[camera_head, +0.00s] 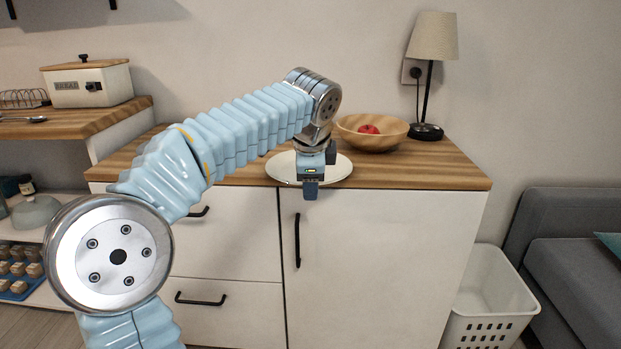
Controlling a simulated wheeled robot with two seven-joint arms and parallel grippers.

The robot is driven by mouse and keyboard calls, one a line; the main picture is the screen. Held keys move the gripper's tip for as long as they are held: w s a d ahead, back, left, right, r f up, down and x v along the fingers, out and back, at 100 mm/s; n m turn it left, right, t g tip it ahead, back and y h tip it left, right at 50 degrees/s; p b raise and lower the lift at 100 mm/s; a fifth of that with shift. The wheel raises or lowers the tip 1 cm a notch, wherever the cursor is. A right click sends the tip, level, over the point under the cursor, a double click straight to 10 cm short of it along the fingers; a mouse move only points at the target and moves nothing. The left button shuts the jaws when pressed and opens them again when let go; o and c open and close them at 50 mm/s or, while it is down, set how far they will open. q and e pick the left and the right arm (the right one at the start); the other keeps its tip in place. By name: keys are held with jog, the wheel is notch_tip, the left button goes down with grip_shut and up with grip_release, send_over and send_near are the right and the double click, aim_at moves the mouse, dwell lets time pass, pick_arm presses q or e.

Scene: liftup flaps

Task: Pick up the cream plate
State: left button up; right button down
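The cream plate (338,172) lies flat on the wooden top of the white cabinet, close to its front edge. My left gripper (311,190) is in front of the plate's middle and front rim, and hides part of them. The gripper points downward from the end of my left arm. I see it from behind, so its finger gap is hidden, and I cannot tell whether it touches the plate. My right gripper is not in view.
A wooden bowl (372,142) with a red apple (369,129) stands right behind the plate. A lamp (432,60) stands farther right. The cabinet top (440,172) is clear at the front right. A white basket (490,300) and grey sofa (570,250) are at the right.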

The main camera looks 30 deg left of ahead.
pick_arm(q)
jog(key=shift+r, duration=0.1)
jog(key=p+v, duration=0.3)
jog(key=v, duration=1)
jog(key=shift+s+d+r, duration=0.15)
jog(key=shift+s+r, duration=0.05)
jog(key=shift+c, duration=0.3)
